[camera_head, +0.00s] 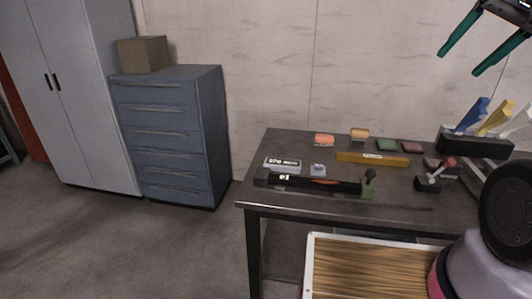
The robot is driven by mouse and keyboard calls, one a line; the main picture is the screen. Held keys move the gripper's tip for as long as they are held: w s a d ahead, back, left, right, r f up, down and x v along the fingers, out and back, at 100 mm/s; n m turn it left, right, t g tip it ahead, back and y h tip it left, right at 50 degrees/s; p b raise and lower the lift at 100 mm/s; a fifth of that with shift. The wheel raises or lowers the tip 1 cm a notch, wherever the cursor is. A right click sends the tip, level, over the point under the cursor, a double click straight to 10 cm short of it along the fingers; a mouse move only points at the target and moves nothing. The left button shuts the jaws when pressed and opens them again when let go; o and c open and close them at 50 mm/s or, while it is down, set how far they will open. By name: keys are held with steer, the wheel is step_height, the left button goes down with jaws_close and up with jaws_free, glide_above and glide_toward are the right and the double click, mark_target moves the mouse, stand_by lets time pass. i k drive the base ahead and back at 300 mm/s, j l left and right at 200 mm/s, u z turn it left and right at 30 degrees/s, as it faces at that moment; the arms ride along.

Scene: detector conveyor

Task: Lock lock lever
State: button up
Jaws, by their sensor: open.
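A small lever with a red knob (449,162) stands tilted on a black base at the right of the dark table. A second upright black knob (369,176) sits on a green block at the right end of a long black bar (315,184). I cannot tell which of the two is the lock lever, or whether either is locked. My gripper (459,62) is at the top right, with its two teal fingers apart and empty. It is well above the table and touches nothing.
The dark table (300,211) also holds a yellow bar (372,159), small coloured blocks, a white-labelled box (282,164) and a black rack (475,146) of coloured pieces. A wood-floored tray (368,268) is in front, below. Blue drawers (166,135) stand at left, with open floor before them.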

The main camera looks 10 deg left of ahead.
mark_target(450, 162)
steer(key=i+j, duration=0.15)
steer(key=j, duration=0.2)
steer(key=i+j, duration=0.15)
steer(key=j, duration=0.25)
steer(key=i+j, duration=0.15)
steer(key=j, duration=0.2)
steer(key=i+j, duration=0.15)
steer(key=j, duration=0.25)
steer(key=k+l+z, duration=0.1)
steer(key=l, duration=0.55)
steer(key=l+z, duration=0.15)
steer(key=l, duration=0.35)
steer(key=i+l+z, duration=0.1)
steer(key=l, duration=0.4)
steer(key=i+l+z, duration=0.15)
steer(key=l, duration=0.35)
